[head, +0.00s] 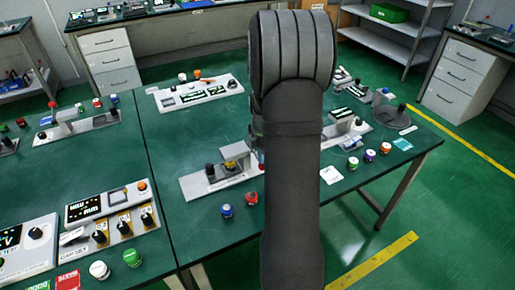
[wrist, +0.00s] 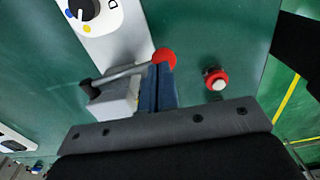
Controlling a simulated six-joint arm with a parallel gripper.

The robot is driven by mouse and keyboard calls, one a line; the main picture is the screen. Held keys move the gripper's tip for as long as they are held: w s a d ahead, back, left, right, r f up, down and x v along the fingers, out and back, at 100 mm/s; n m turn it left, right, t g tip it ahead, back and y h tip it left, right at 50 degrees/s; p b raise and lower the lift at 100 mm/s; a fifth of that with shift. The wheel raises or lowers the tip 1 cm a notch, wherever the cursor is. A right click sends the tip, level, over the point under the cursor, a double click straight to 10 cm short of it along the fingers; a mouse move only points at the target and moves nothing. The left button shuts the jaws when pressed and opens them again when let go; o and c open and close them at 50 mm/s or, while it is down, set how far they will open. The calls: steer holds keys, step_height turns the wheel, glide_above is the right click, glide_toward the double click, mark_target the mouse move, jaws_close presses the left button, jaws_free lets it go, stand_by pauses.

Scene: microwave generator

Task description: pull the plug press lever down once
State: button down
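In the wrist view the press lever is a grey metal rod (wrist: 122,73) with a red ball knob (wrist: 165,57) at its right end. The rod runs from a dark pivot beside a pale grey block (wrist: 115,103). My gripper (wrist: 159,66) has its two blue-grey fingers close together, with the tips at the red knob. The knob shows just past the tips; whether they touch it is unclear. In the head view my dark arm covers the gripper and the lever. Part of a press-like device on a pale base plate (head: 195,188) shows left of my arm.
A red-capped item (wrist: 215,78) stands right of the fingers in the wrist view. A dial panel (wrist: 112,22) lies beyond the lever. In the head view a blue jar (head: 227,211) and a red jar (head: 251,198) stand near the front edge of the green table (head: 185,138).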

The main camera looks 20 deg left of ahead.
step_height(320, 180, up, 10)
stand_by(1.0)
steer(key=shift+f, duration=2.3)
steer(key=c, duration=2)
jaws_free()
steer(key=o, duration=2)
steer(key=s+a+r, duration=0.1)
steer(key=a+r, duration=0.2)
steer(key=a, duration=0.4)
steer(key=s+a+r, duration=0.2)
steer(key=a+r, duration=0.1)
steer(key=a, duration=0.3)
steer(key=shift+a, duration=0.4)
step_height(320, 180, down, 10)
steer(key=shift+a, duration=0.2)
